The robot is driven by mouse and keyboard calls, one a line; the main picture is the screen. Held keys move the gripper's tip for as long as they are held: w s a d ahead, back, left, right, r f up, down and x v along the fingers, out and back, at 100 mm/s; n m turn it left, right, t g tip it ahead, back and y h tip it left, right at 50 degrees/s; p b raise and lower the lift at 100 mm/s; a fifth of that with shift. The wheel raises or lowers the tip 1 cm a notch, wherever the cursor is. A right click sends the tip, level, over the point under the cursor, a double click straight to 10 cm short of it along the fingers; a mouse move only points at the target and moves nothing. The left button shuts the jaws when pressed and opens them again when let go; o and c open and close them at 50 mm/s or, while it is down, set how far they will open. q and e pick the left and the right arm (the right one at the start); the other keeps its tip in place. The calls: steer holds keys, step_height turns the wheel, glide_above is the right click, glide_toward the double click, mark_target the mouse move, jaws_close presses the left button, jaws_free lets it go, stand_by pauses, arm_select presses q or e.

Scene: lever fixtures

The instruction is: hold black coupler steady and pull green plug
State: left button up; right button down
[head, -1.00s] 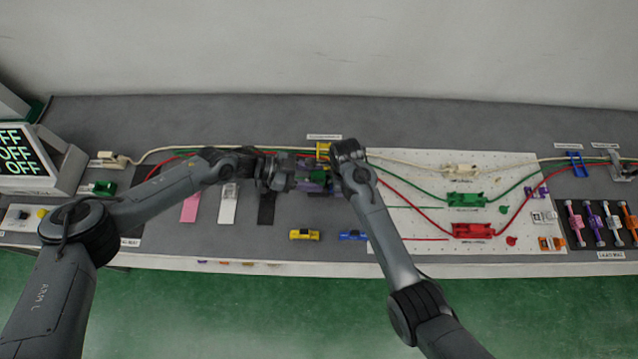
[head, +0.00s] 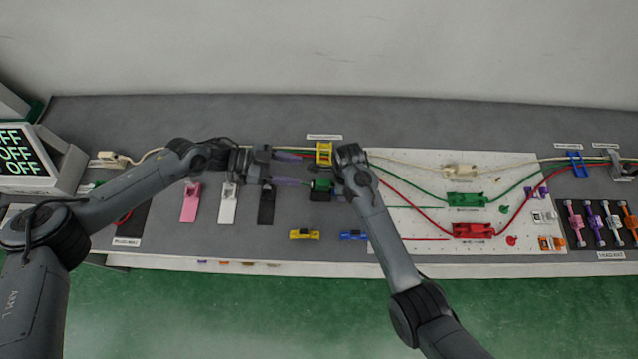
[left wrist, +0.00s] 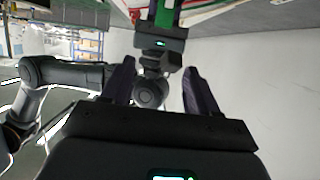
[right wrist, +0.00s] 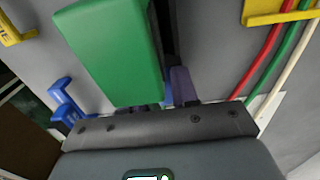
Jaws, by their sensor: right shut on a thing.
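The green plug (head: 320,184) is near the table's middle, left of the white pegboard. It fills much of the right wrist view (right wrist: 110,50). My right gripper (right wrist: 150,92) is shut on it; one purple finger shows and the green block hides the other. A dark part, seemingly the black coupler (head: 320,196), lies against the plug's near side. Whether plug and coupler are still joined is unclear. My left gripper (head: 303,169) is open and empty, just left of the plug, its fingers spread and pointing at it. It also shows in the left wrist view (left wrist: 155,85).
A yellow bracket (head: 324,152) carries cables behind the plug. Yellow (head: 304,235) and blue (head: 353,235) blocks lie in front. Pink (head: 190,203), white and black tags lie to the left. The pegboard (head: 410,235) holds red and green fixtures with cables.

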arm_select(q)
steer(key=v, duration=0.5)
steer(key=shift+s+a+f, duration=0.25)
steer(key=shift+f, duration=0.1)
steer(key=shift+c, duration=0.4)
